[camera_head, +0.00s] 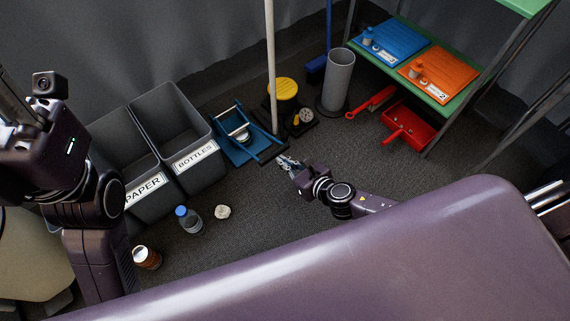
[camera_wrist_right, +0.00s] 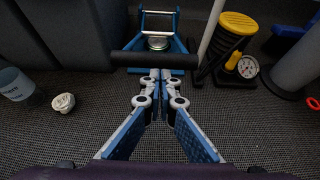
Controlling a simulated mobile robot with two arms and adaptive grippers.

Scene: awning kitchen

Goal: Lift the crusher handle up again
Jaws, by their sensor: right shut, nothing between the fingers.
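The blue crusher (camera_head: 232,146) stands on the floor to the right of the bottles bin. Its handle ends in a black grip bar (camera_head: 272,154), low at the front of the crusher. The right wrist view shows the black bar (camera_wrist_right: 154,61) across the front of the blue frame, with a shiny round metal piece (camera_wrist_right: 158,42) behind it. My right gripper (camera_head: 283,161) is shut and empty, just in front of the bar; its fingertips (camera_wrist_right: 160,76) come together right below it in the wrist view. I cannot tell whether they touch it. My left arm shows at the left, its fingers out of view.
Open grey paper (camera_head: 145,188) and bottles (camera_head: 195,155) bins stand left of the crusher. A bottle (camera_head: 188,219), a crumpled white piece (camera_head: 223,211) and a can (camera_head: 147,258) lie nearer me. A yellow-topped pump (camera_head: 283,88) and a pale pole (camera_head: 271,60) stand close behind the crusher.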

